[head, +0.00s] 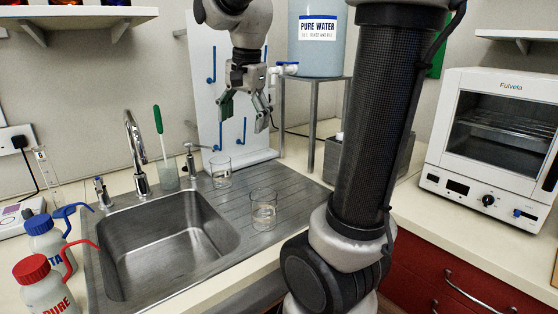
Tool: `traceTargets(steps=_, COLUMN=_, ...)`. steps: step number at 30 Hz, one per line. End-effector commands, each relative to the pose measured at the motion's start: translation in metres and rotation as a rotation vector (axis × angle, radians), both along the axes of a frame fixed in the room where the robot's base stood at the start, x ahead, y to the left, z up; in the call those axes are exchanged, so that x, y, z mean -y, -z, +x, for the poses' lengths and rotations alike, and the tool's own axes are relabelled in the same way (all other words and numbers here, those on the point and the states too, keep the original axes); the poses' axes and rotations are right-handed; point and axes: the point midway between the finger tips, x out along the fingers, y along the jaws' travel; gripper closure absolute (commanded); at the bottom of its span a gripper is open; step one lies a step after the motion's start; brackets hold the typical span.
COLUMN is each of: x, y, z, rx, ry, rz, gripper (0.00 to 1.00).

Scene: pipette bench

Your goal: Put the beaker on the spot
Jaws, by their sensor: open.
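A clear glass beaker (264,210) stands upright on the grooved steel drainboard, right of the sink basin. A second clear glass vessel (221,173) stands upright further back, near the white pegboard. I cannot tell which of the two is the task's beaker. My gripper (246,113) is open and empty. It hangs pointing down in front of the pegboard, above and behind the nearer beaker, touching neither vessel. I cannot make out a marked spot; my arm covers part of the counter.
The steel sink (165,245) with a tap (138,150) is left of the drainboard. Wash bottles (45,285) stand at the left front. A pure-water tank (318,45) on a stand is behind. An oven (498,140) stands at right. The drainboard's front is clear.

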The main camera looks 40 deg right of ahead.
Motion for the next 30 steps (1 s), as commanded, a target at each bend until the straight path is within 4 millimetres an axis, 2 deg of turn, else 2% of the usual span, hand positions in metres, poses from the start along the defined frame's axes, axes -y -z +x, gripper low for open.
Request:
traceTargets(steps=1, x=-0.002, y=0.000, z=-0.033, rx=0.034, ry=-0.157, rz=-0.032, gripper=0.18)
traceTargets(steps=3, x=-0.003, y=0.008, z=-0.071, rx=0.074, ry=-0.385, rz=-0.088, gripper=0.18)
traceTargets(steps=6, x=-0.004, y=0.025, z=-0.116, rx=0.119, ry=-0.668, rz=-0.170, gripper=0.18)
traceTargets(steps=10, x=-0.005, y=0.046, z=-0.153, rx=0.155, ry=-0.924, rz=-0.255, gripper=0.18)
traceTargets(steps=15, x=-0.006, y=0.059, z=-0.169, rx=0.170, ry=-1.061, rz=-0.305, gripper=0.18)
traceTargets(steps=30, x=-0.006, y=0.059, z=-0.170, rx=0.169, ry=-1.069, rz=-0.307, gripper=0.18)
